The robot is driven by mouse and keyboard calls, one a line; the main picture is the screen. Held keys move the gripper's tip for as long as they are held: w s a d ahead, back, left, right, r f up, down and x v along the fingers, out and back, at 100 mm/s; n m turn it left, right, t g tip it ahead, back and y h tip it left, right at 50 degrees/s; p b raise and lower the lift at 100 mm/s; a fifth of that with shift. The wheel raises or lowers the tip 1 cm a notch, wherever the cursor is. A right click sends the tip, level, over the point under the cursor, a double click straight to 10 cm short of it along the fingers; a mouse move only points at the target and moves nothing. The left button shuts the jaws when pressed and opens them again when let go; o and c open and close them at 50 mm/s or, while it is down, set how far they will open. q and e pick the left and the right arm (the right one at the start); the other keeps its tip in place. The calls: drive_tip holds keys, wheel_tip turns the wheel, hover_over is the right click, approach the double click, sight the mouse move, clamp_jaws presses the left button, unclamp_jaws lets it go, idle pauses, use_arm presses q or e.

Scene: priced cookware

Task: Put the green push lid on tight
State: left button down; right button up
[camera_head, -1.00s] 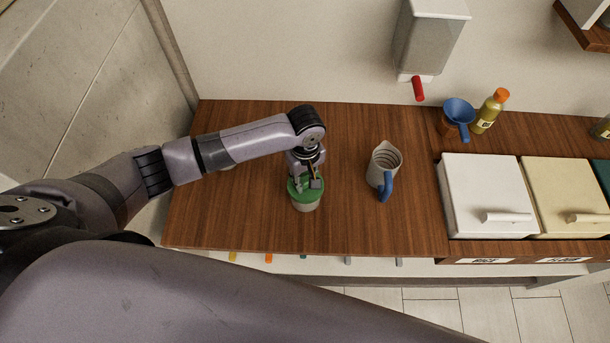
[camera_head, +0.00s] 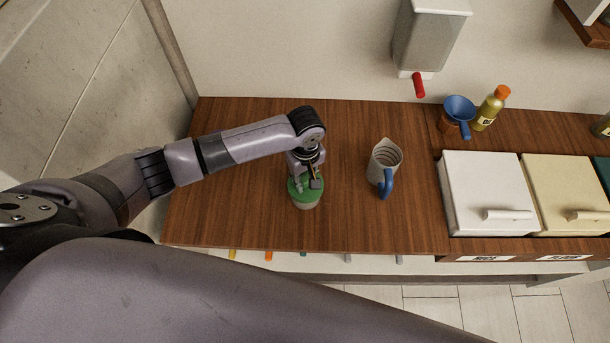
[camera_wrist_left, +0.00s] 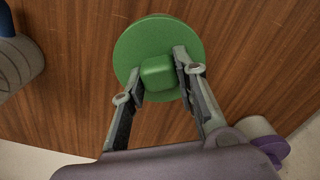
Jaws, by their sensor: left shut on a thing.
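The round green lid (camera_head: 298,196) sits over the mouth of a pale container (camera_head: 306,205) on the wooden counter. My left gripper (camera_head: 310,184) comes down from above and is shut on the lid's knob. In the left wrist view, the green lid (camera_wrist_left: 145,38) is seen from above, with my left gripper's fingers (camera_wrist_left: 158,68) on either side of its square knob (camera_wrist_left: 157,73). The lid hides most of the container, so I cannot tell how tightly it is seated. My right gripper is not in view.
A measuring jug (camera_head: 384,163) with a blue handle stands to the right on the counter (camera_head: 240,200). A dispenser (camera_head: 428,40) hangs behind.

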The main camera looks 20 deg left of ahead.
use_arm(q)
drive_tip(key=c, duration=1.2)
unclamp_jaws()
drive_tip(key=shift+r+p, duration=1.25)
drive_tip(key=shift+p, duration=0.35)
drive_tip(key=shift+f, duration=0.1)
drive_tip(key=shift+f+b, duration=0.75)
drive_tip(key=shift+f, duration=0.5)
